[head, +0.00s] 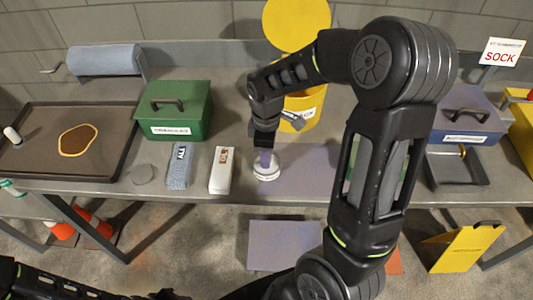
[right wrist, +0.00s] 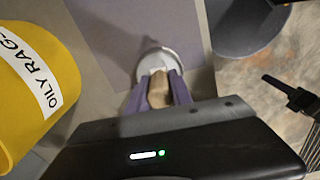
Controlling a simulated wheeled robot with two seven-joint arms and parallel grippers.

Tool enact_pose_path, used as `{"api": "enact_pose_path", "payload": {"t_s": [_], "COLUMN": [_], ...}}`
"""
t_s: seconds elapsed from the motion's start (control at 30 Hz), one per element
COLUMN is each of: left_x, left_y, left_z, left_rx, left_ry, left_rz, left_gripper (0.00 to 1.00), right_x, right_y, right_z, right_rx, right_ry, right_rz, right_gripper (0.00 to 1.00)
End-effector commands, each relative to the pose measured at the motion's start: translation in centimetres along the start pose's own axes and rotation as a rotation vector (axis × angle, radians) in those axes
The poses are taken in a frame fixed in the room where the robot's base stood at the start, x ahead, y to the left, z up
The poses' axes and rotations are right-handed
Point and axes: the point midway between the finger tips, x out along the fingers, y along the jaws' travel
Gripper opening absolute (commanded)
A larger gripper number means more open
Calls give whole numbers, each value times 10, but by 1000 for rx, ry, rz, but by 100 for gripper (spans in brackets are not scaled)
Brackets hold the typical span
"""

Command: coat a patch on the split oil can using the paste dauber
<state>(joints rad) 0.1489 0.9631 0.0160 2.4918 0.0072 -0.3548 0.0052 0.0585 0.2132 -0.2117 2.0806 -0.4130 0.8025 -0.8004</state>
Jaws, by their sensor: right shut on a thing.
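My right gripper (head: 264,150) points down over a round white pot (head: 267,174) near the front edge of the bench. In the right wrist view its two purple fingers (right wrist: 155,95) are shut on a tan, upright piece (right wrist: 158,88), apparently the paste dauber's handle. The lower end of that piece is at the white pot (right wrist: 143,72); whether it is inside cannot be told. Dark parts of my left arm (head: 50,285) show along the bottom edge; its jaws cannot be made out. I cannot identify the split oil can for certain; a small white cylinder (head: 12,135) is on the left tray.
The dark tray (head: 110,150) holds a brown puddle. A green box (head: 190,95), a blue-grey pack (head: 180,170) and a white pack (head: 222,175) stand left of the pot. A yellow oily-rags bin (right wrist: 25,95) is close behind my gripper. A blue box (head: 465,115) stands right.

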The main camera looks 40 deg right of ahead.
Motion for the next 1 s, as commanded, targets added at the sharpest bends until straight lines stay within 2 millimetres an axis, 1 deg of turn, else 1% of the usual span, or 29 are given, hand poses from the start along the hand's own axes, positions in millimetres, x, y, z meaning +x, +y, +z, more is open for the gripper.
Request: {"api": "enact_pose_path", "payload": {"t_s": [0.7, 0.83, 1.0], "left_x": [-45, -50, -49], "left_y": [17, 19, 18], "left_z": [1, 1, 1], "left_rx": [0, 0, 0], "left_ry": [0, 0, 0], "left_rz": [0, 0, 0], "left_gripper": [36, 36, 36], "right_x": [-63, -69, -69], "right_y": [0, 0, 0], "right_z": [0, 0, 0], "right_rx": [0, 0, 0], "right_ry": [1, 1, 0], "right_rz": [1, 1, 0], "right_gripper": [0, 0, 0]}}
